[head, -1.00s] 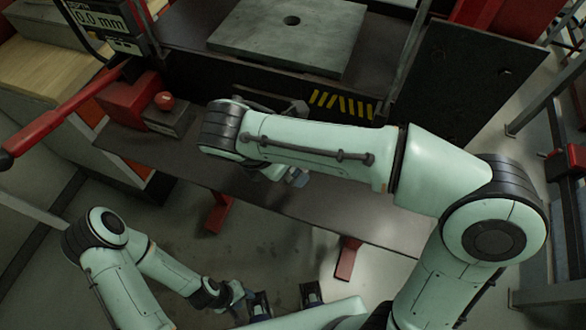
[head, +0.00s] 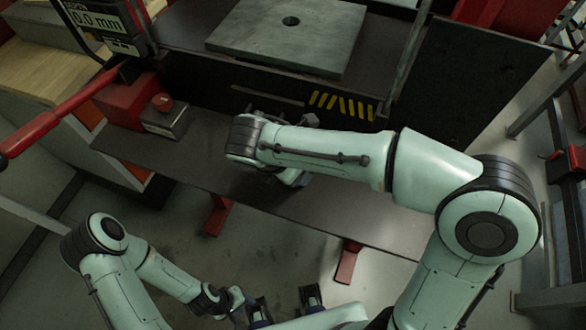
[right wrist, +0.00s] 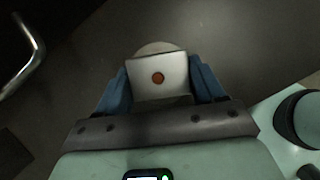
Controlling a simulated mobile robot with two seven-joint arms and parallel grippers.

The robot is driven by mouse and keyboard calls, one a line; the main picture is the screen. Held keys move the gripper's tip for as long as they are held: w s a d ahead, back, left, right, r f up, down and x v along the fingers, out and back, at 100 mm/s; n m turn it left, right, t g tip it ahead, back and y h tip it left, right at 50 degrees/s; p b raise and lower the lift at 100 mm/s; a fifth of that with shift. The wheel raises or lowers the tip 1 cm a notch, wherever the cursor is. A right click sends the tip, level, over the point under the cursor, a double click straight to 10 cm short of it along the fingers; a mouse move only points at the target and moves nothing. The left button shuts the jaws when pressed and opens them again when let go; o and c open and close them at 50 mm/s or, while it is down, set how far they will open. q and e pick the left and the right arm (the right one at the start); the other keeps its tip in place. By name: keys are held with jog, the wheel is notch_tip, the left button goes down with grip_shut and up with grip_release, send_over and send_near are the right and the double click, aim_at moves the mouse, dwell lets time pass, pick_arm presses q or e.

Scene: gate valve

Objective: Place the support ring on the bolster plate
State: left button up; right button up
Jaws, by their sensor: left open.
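The bolster plate (head: 320,42), a flat grey square with a small central hole, lies on the press bed at the top of the head view. Its top is bare. My right gripper (head: 292,180) is below and in front of the plate, mostly hidden by its own arm. In the right wrist view, its blue fingers (right wrist: 160,88) flank and appear to grip a pale block (right wrist: 150,68) with an orange spot. A pale round shape shows behind the block. I cannot tell whether this is the support ring. My left gripper (head: 285,304) is open and empty, low in the head view.
A dark shelf (head: 320,212) runs below the press front. A small box with a red button (head: 165,115) stands at its left. A red lever (head: 60,115) and a readout showing 0.0 mm (head: 97,20) are at upper left. Dark panels flank the press at right.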

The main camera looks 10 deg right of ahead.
jog(key=c, duration=0.8)
jog(key=shift+r, duration=0.15)
pick_arm(q)
jog(key=w+r+p, duration=0.3)
jog(key=r+p, duration=0.2)
jog(key=r, duration=0.1)
jog(key=shift+w+t, duration=0.3)
jog(key=shift+w, duration=0.1)
pick_arm(e)
notch_tip(320, 180, up, 20)
